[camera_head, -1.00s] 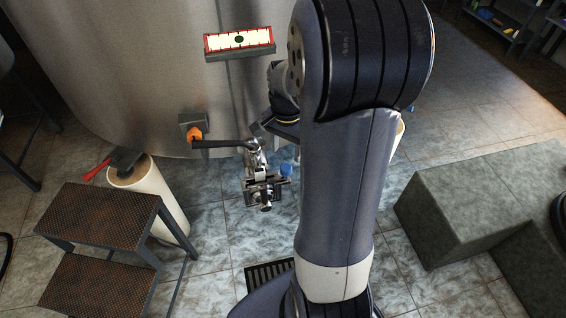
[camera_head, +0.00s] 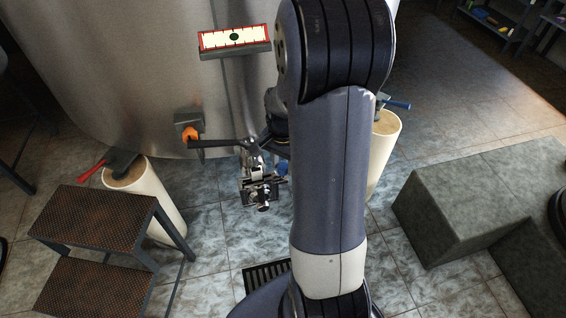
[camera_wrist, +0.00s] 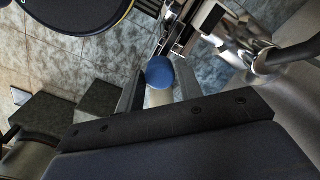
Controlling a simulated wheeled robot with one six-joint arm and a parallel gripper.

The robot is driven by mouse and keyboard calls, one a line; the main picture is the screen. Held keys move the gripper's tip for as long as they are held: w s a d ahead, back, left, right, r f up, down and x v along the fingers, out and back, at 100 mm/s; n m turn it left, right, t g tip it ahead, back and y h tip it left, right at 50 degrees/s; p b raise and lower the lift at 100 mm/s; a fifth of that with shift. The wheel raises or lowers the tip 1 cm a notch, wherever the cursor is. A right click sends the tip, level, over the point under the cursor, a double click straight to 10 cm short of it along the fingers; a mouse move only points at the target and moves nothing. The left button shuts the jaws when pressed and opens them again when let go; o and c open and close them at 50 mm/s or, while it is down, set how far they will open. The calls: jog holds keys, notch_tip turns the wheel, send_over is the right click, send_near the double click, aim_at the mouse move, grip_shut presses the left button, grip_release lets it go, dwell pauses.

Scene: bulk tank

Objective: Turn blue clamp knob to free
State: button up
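The blue clamp knob (camera_wrist: 160,72) is a round ball-like knob on a metal clamp fitting (camera_head: 258,190) low in front of the tank. In the wrist view it shows between my gripper's fingertips, with a pale stem-like part below it. My gripper (camera_wrist: 158,80) is open, one finger on each side of the knob's line; contact is not clear. In the head view the blue knob (camera_head: 282,168) is partly hidden by my arm, and my fingers are mostly hidden there.
The steel tank (camera_head: 130,70) stands behind, with a dark lever handle (camera_head: 222,143) and orange part (camera_head: 190,136) above the clamp. A pale post (camera_head: 383,145) stands right; steps (camera_head: 100,215) and another post (camera_head: 150,195) stand left. Grey blocks (camera_head: 455,220) are at the right.

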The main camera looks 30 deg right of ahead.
jog(key=c, duration=0.6)
jog(key=shift+o, duration=0.2)
jog(key=shift+n, duration=0.3)
jog(key=n, duration=0.3)
jog(key=shift+n+p, duration=0.3)
jog(key=n, duration=0.3)
jog(key=shift+n, duration=0.3)
jog(key=n, duration=0.5)
jog(key=shift+n+p, duration=0.3)
jog(key=shift+p, duration=0.05)
jog(key=shift+n, duration=2.2)
